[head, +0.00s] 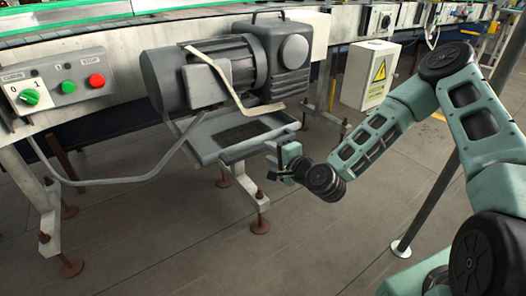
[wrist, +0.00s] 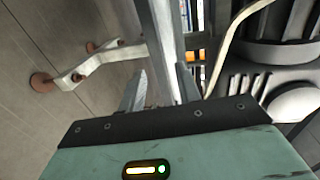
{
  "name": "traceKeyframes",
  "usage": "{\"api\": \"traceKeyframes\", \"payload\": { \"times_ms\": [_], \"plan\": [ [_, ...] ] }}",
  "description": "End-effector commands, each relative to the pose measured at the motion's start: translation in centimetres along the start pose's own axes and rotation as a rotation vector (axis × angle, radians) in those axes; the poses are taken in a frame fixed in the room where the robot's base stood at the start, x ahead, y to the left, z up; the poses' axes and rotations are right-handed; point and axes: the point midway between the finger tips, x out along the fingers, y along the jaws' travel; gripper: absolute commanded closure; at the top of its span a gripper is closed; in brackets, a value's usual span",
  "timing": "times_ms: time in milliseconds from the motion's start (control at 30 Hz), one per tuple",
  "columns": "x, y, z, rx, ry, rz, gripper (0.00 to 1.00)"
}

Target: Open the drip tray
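The drip tray (head: 245,150) is a shallow grey tray with a dark patch inside, under the grey motor unit. My gripper (head: 276,164) is at the right part of its front edge. In the wrist view, my gripper (wrist: 161,90) has its two fingers apart. The long pale edge of the drip tray (wrist: 166,40) runs down between or just beyond them. I cannot tell whether either finger touches it. The tray's inside is mostly hidden in the wrist view.
The motor unit (head: 215,75) sits above the tray, with a pale bent strip (head: 235,85) hanging in front. A control box (head: 60,80) is at left and a warning-sign box (head: 370,74) at right. Support legs (head: 243,185) stand below. The floor in front is clear.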

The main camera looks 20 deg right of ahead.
Motion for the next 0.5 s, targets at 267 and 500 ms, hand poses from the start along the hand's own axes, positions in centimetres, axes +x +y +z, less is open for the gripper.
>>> {"api": "traceKeyframes", "payload": {
  "times_ms": [267,500],
  "plan": [
    [4.1,0.1,0.0,0.000,0.000,0.000,0.67],
    [5.0,0.1,0.0,0.000,0.000,0.001,0.67]
  ]
}}
